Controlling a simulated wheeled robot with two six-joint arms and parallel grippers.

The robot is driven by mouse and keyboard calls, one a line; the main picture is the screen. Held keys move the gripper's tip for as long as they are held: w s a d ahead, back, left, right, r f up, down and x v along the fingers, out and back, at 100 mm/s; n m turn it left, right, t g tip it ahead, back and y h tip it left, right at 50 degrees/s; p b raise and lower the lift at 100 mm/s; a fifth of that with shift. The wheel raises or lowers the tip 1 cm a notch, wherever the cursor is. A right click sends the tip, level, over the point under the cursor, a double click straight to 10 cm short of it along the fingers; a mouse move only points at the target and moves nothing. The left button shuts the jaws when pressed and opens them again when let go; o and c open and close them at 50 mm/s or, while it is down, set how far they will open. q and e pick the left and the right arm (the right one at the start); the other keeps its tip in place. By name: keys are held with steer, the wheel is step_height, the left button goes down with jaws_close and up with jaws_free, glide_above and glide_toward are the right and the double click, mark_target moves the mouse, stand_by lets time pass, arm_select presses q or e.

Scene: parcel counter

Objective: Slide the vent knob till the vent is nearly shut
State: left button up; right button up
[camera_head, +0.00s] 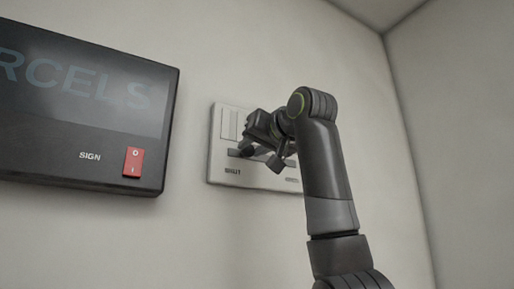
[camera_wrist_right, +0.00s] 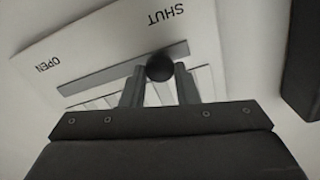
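The white vent panel (camera_head: 218,165) is on the wall right of centre in the head view, and it also shows in the right wrist view (camera_wrist_right: 100,45). Its grey slot (camera_wrist_right: 105,73) runs between the words OPEN and SHUT. The dark round vent knob (camera_wrist_right: 159,66) is well toward the SHUT end, with a short piece of slot beyond it. My right gripper (camera_head: 266,152) is at the panel. Its fingers (camera_wrist_right: 160,78) flank the knob closely and look closed on it. My left gripper is not seen.
A dark sign box (camera_head: 85,150) with a red switch (camera_head: 133,161) is on the wall left of the vent panel, with bare wall between them. A wall corner is at the right. A dark edge (camera_wrist_right: 302,65) shows at the right of the wrist view.

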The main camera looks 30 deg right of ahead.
steer(key=o, duration=0.5)
steer(key=shift+w+d, duration=0.1)
steer(key=shift+c, duration=0.2)
steer(key=shift+s+f+b, duration=0.1)
steer(key=shift+s+b, duration=0.3)
steer(key=shift+s, duration=0.1)
steer(key=s+d+b, duration=0.1)
steer(key=s+b, duration=0.6)
steer(key=s, duration=0.9)
steer(key=shift+s+d, duration=0.2)
steer(key=shift+s, duration=0.05)
